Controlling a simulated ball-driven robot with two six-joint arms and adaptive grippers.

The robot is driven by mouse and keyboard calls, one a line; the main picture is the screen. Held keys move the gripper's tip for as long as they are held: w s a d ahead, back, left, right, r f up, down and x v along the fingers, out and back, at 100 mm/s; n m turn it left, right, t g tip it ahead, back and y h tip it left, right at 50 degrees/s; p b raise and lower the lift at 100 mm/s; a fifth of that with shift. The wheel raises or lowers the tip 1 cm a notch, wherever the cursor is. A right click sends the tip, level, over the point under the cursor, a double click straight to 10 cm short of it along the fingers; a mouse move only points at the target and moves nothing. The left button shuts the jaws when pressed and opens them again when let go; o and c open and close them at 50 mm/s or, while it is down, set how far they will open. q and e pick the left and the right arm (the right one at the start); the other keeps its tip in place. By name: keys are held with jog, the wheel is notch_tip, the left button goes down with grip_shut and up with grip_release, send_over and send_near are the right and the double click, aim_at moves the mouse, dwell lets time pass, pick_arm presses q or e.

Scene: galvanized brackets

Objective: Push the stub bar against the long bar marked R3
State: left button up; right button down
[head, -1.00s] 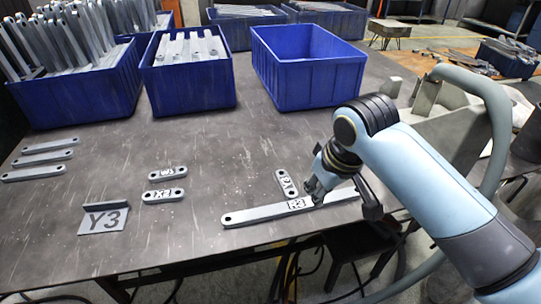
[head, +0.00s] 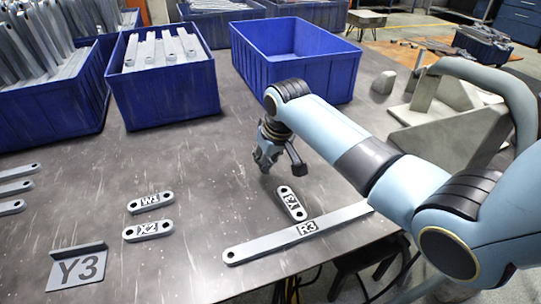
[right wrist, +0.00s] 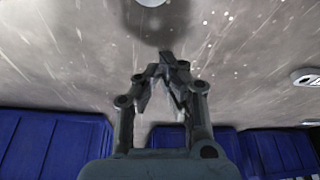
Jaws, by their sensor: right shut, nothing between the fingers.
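The long grey bar marked R3 (head: 270,243) lies near the table's front edge in the head view. A short grey stub bar (head: 291,203), its label apparently Y3, lies at a steep angle to it. Its near end is at the long bar's far edge; I cannot tell whether they touch. My right gripper (head: 263,170) is shut and empty, above the table just beyond the stub bar's far end. In the right wrist view the shut fingers (right wrist: 163,60) point at bare table, and a pale rounded end shows at the top edge. My left gripper is out of view.
Two other short bars, X2 (head: 148,230) and another (head: 150,203), lie to the left. Several bars lie at the left edge. Blue bins (head: 165,95) line the back. The table between bins and short bars is clear.

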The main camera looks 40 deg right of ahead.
aim_at(275, 187)
jog(key=shift+x, duration=1.2)
jog(key=s, duration=0.3)
jog(key=shift+s+p, duration=0.15)
jog(key=shift+p, duration=0.15)
jog(key=shift+s, duration=0.45)
jog(key=shift+s+r+p, duration=0.25)
jog(key=shift+s+p, duration=0.35)
jog(key=shift+p, duration=0.65)
jog(key=shift+s, duration=0.2)
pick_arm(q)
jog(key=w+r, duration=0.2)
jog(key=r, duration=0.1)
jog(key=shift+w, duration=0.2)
pick_arm(e)
jog(key=shift+a+f, duration=0.1)
jog(key=shift+f, duration=0.15)
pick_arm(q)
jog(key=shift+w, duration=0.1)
pick_arm(e)
jog(key=shift+w, duration=0.1)
